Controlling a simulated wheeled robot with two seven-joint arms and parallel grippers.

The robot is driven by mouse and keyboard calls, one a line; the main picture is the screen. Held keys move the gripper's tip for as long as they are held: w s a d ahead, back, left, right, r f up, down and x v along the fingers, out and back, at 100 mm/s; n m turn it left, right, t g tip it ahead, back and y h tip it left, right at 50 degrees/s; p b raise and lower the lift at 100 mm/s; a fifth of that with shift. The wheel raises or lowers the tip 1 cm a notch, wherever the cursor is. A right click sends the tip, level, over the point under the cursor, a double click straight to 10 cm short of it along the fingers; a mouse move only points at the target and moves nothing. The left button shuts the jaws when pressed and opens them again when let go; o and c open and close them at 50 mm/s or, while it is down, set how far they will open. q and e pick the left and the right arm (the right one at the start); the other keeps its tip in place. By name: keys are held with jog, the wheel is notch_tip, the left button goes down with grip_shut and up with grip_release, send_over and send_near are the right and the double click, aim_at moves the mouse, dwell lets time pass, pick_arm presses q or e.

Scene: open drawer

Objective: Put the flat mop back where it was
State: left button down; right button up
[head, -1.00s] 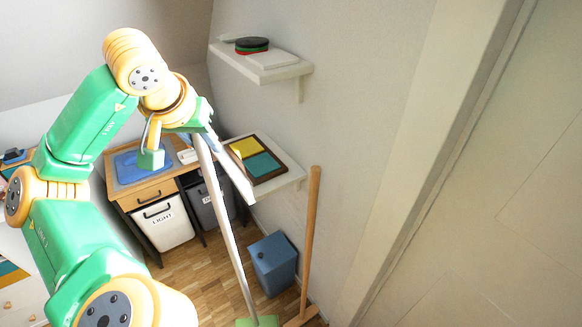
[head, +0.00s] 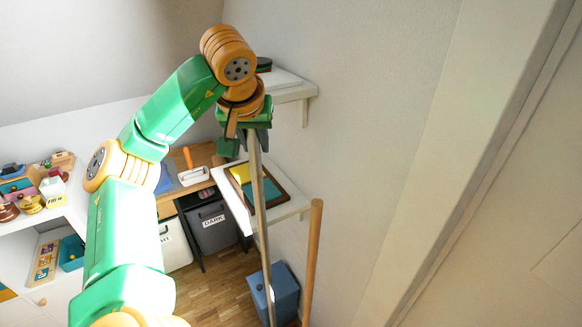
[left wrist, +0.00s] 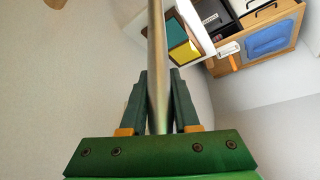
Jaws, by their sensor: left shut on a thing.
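The flat mop's long grey pole (head: 262,215) hangs nearly upright in the head view, running from my left gripper (head: 247,130) down past the lower edge of the picture. Its lower end is out of view. My left gripper is shut on the pole near its upper end. In the left wrist view the pole (left wrist: 157,50) passes between the two dark green fingers of the gripper (left wrist: 159,100). My right gripper is not in view.
A wooden-handled tool (head: 314,260) stands by the right wall. A blue bin (head: 284,295) is close behind the pole. A low wall shelf (head: 288,211) holds a framed colour board. A higher shelf (head: 295,92) is near my wrist. A desk with laundry bins stands behind.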

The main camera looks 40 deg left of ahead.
pick_arm(q)
jog(key=w+d, duration=0.2)
jog(key=w, duration=0.5)
notch_tip(320, 180, down, 7)
jog(key=shift+w+b, duration=0.3)
jog(key=shift+b, duration=0.15)
jog(key=shift+d+f, duration=0.1)
jog(key=shift+d, duration=0.05)
jog(key=shift+f, duration=0.45)
jog(key=c, duration=0.6)
grip_release()
jog(key=shift+s, duration=0.1)
jog(key=shift+c, duration=0.2)
jog(key=shift+r, duration=0.1)
